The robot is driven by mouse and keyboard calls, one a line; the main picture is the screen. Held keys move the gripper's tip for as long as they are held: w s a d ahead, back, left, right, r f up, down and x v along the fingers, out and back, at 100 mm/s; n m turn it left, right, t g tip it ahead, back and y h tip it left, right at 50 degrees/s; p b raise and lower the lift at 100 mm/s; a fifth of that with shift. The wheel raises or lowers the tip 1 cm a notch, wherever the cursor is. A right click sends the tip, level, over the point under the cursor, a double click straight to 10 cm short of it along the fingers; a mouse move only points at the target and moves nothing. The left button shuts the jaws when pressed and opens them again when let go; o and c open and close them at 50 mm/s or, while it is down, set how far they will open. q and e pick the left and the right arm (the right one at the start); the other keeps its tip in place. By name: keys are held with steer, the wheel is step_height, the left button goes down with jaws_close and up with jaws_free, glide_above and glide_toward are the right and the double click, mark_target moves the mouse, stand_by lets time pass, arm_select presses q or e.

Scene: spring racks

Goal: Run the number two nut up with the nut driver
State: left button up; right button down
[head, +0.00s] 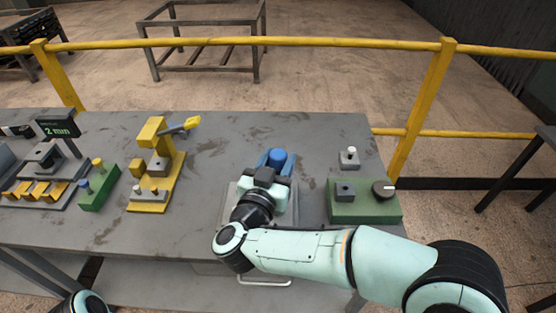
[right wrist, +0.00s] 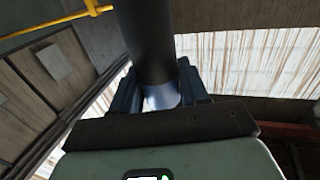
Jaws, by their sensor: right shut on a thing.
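My right gripper (head: 268,175) is over a grey plate (head: 231,204) at the middle of the bench. In the right wrist view its two dark fingers (right wrist: 160,90) are shut on a dark round shaft (right wrist: 150,40), with a pale blue-grey piece (right wrist: 162,97) between them. A blue rounded part (head: 277,156) shows just beyond the gripper, beside a blue upright piece (head: 290,166). I cannot tell whether the held thing is the nut driver. The number two nut cannot be made out. My left gripper is not in view.
On the right stand a green box (head: 363,211) with a dark knob and a small grey block (head: 349,158). A yellow rail (head: 300,41) runs behind.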

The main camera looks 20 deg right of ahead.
mark_target(278, 153)
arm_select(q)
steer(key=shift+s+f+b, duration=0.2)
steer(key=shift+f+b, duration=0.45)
arm_select(e)
steer(key=shift+f, duration=1.45)
stand_by(1.8)
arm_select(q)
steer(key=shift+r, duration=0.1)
arm_select(e)
steer(key=shift+r+p, duration=1.65)
steer(key=shift+r, duration=0.4)
steer(key=shift+r+p, duration=1.35)
steer(key=shift+r, duration=0.4)
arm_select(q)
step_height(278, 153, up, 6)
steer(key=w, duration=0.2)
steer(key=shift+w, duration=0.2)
arm_select(e)
steer(key=shift+f, duration=0.1)
